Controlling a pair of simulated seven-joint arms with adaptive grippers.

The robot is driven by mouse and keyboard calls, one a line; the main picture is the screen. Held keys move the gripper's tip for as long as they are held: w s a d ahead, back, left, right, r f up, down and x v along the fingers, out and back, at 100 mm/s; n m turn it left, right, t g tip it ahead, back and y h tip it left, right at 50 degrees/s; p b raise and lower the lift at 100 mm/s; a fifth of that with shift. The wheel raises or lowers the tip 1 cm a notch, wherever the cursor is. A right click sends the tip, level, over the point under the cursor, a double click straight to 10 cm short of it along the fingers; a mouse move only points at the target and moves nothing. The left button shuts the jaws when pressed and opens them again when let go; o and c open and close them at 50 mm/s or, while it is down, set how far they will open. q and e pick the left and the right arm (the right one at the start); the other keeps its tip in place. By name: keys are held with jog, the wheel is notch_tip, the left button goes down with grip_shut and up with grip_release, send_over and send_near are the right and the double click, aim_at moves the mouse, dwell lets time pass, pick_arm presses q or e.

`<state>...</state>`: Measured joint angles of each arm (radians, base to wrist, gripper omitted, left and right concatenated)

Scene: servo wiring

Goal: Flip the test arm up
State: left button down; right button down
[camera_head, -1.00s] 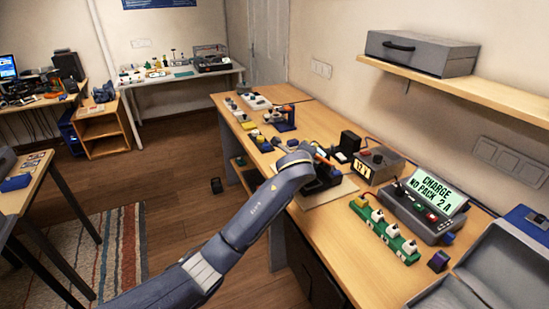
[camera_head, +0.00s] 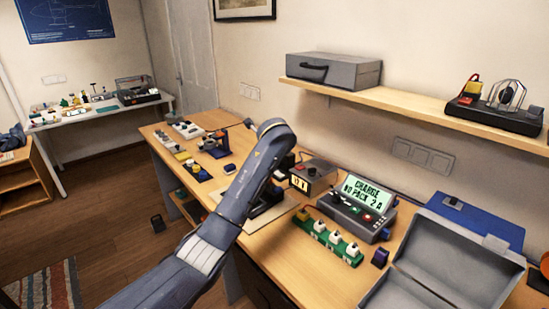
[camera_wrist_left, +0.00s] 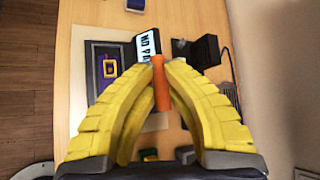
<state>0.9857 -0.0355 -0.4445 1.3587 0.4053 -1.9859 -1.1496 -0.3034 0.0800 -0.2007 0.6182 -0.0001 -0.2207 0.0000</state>
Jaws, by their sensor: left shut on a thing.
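In the left wrist view my left gripper (camera_wrist_left: 157,70) has its yellow ribbed fingers shut on a slim orange bar, which looks like the test arm (camera_wrist_left: 160,88). Part of a dark device (camera_head: 265,203) shows just right of the arm. My right gripper is not in view.
On the bench (camera_head: 283,243), right of my arm, stand a meter box (camera_head: 314,176), a charger reading "CHARGE NO PACK 2 A" (camera_head: 350,208), a green strip (camera_head: 330,240) and an open grey case (camera_head: 460,262). A shelf (camera_head: 420,103) hangs above.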

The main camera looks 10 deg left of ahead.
pick_arm(q)
jog(key=shift+w, duration=0.15)
dwell(0.4)
jog(key=c, duration=1.6)
grip_release()
jog(key=shift+c, duration=0.2)
jog(key=v, duration=1.2)
jog(key=shift+o, duration=0.4)
